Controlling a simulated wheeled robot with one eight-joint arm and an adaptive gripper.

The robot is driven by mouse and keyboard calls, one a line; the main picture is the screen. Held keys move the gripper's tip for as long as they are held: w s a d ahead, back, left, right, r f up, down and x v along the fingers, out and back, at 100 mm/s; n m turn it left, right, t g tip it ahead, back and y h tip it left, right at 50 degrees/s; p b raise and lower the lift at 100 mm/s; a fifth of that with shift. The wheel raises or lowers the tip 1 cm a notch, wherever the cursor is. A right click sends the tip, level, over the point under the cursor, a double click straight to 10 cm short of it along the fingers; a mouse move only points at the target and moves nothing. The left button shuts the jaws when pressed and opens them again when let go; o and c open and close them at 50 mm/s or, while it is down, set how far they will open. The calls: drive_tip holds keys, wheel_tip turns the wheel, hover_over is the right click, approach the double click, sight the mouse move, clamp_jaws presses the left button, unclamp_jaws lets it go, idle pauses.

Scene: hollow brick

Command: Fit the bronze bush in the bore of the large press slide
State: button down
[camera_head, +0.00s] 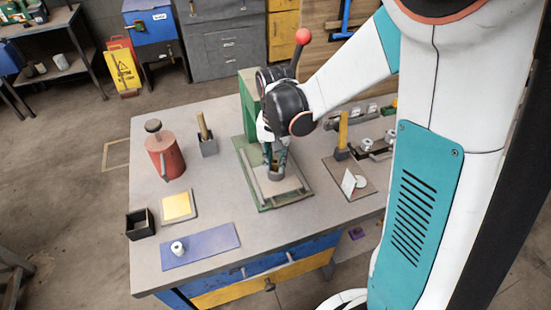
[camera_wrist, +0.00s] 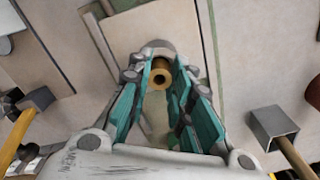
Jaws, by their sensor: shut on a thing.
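My gripper (camera_wrist: 160,80) is shut on the bronze bush (camera_wrist: 161,70), a short golden ring with its hole facing the wrist camera. A grey rounded part (camera_wrist: 156,47), which looks like the large press slide, lies right behind the bush. I cannot tell whether the bush is in its bore or only in front of it. In the head view my gripper (camera_head: 275,160) points down over the grey plate of the green press base (camera_head: 262,202). My wrist hides much of the press there, and the bush cannot be made out in that view.
The green press column (camera_head: 247,97) and red-knobbed lever (camera_head: 303,37) stand close behind my wrist. A grey holder with a wooden handle (camera_head: 207,143) and a red can (camera_head: 165,157) stand left. A blue mat (camera_head: 215,240) bears a pale bush. A card board (camera_head: 362,190) lies right.

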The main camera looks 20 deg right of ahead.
drive_tip(key=shift+f, duration=0.15)
drive_tip(key=c, duration=1.4)
unclamp_jaws()
drive_tip(key=shift+o, duration=0.2)
wheel_tip(320, 180, up, 12)
drive_tip(key=s+r+n+t, duration=0.3)
drive_tip(key=s+n+t, duration=0.3)
drive_tip(key=s, duration=0.8)
drive_tip(key=shift+s+r+t, duration=0.35)
drive_tip(key=shift+s+t, duration=0.05)
drive_tip(key=shift+t, duration=0.2)
